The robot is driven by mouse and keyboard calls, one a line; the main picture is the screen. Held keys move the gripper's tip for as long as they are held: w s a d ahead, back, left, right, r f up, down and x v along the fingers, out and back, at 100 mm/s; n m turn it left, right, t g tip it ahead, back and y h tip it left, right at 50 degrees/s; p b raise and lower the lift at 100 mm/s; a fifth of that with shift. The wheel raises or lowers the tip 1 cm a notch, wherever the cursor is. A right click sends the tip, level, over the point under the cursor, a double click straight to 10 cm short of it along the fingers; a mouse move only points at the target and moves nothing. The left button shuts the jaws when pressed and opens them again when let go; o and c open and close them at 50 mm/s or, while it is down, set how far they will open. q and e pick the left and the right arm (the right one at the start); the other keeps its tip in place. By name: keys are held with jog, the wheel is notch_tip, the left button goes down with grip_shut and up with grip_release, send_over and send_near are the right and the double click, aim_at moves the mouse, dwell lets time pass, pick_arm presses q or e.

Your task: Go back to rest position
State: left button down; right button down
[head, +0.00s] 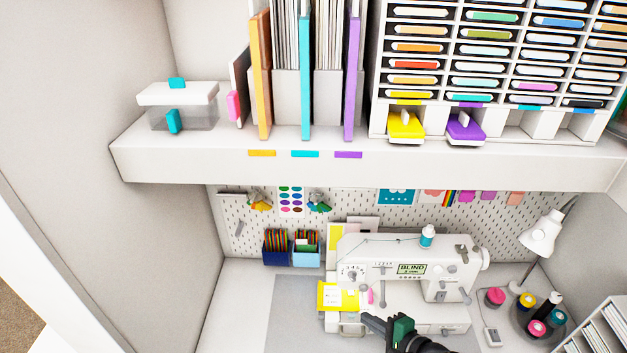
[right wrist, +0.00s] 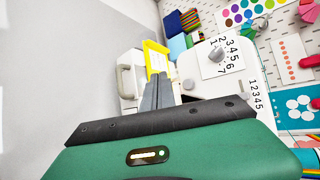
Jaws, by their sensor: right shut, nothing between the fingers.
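My right gripper (head: 372,322) is low in the head view, in front of the sewing machine's lower part. Its fingers are shut with nothing between them, and they show together in the right wrist view (right wrist: 157,92). The white sewing machine (head: 405,262) stands on the desk under the shelf; its dial side shows in the right wrist view (right wrist: 208,72). A yellow piece (head: 338,297) lies at the machine's left end, just left of and beyond the gripper. It also shows past the fingertips in the right wrist view (right wrist: 156,57). My left gripper is not in view.
A white shelf (head: 225,162) runs above the desk, holding a clear box (head: 180,112), upright folders and a paper rack (head: 450,60). A lamp (head: 540,235), thread spools and a white rack (head: 602,328) stand at right. A grey mat (head: 290,315) lies clear at left.

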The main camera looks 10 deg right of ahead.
jog(key=s+a+f+n+g, duration=0.4)
jog(key=s+n+g, duration=0.1)
jog(key=s, duration=0.2)
jog(key=s+a+f+n+g, duration=0.3)
jog(key=s+n+g, duration=0.25)
jog(key=s, duration=0.25)
notch_tip(320, 180, up, 16)
jog(key=w+n+t+h+b, duration=0.1)
jog(key=n+t+h, duration=0.1)
jog(key=n+h, duration=0.4)
jog(key=shift+g, duration=0.25)
jog(key=s+b+x, duration=0.1)
jog(key=b+x, duration=0.4)
jog(key=s+b+x, duration=0.1)
jog(key=b+x, duration=0.5)
jog(key=s+d+b+x, duration=0.1)
jog(key=b+x, duration=0.5)
jog(key=shift+s+f, duration=0.1)
jog(key=shift+f, duration=0.2)
jog(key=shift+s+a+r, duration=0.15)
jog(key=shift+r, duration=0.1)
dwell(2.7)
